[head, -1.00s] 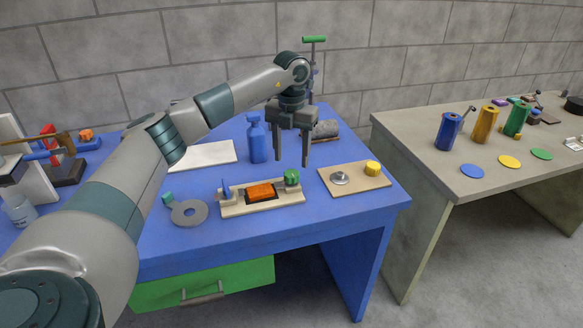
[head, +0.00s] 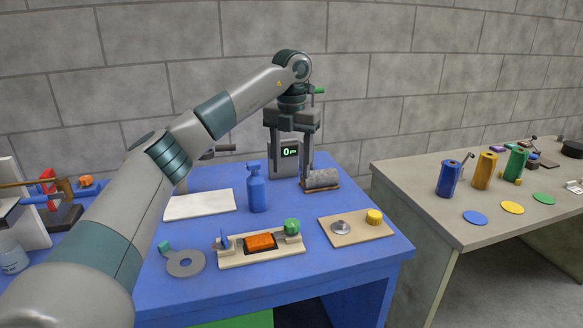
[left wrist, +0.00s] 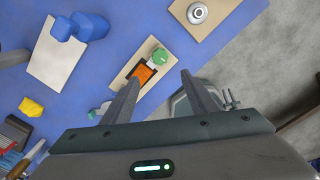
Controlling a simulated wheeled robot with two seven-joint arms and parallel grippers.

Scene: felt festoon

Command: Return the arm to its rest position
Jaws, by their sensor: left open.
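My left arm reaches in from the left in the head view. My left gripper (head: 291,160) is open and empty, raised above the blue table (head: 210,290), with its fingers pointing down. Behind it a device with a lit display (head: 289,152) shows between the fingers. In the left wrist view the two spread fingers (left wrist: 160,95) have nothing between them but the scene below. The wooden fixture with an orange block (head: 260,242) and green knob (head: 292,226) lies below, apart from the gripper. My right gripper is not in view.
A blue spray bottle (head: 257,192) and white board (head: 199,205) stand left of the gripper. A grey roll (head: 321,179) lies to its right. A tan board (head: 356,228) bears a metal piece and yellow knob. A second table (head: 450,220) stands at right.

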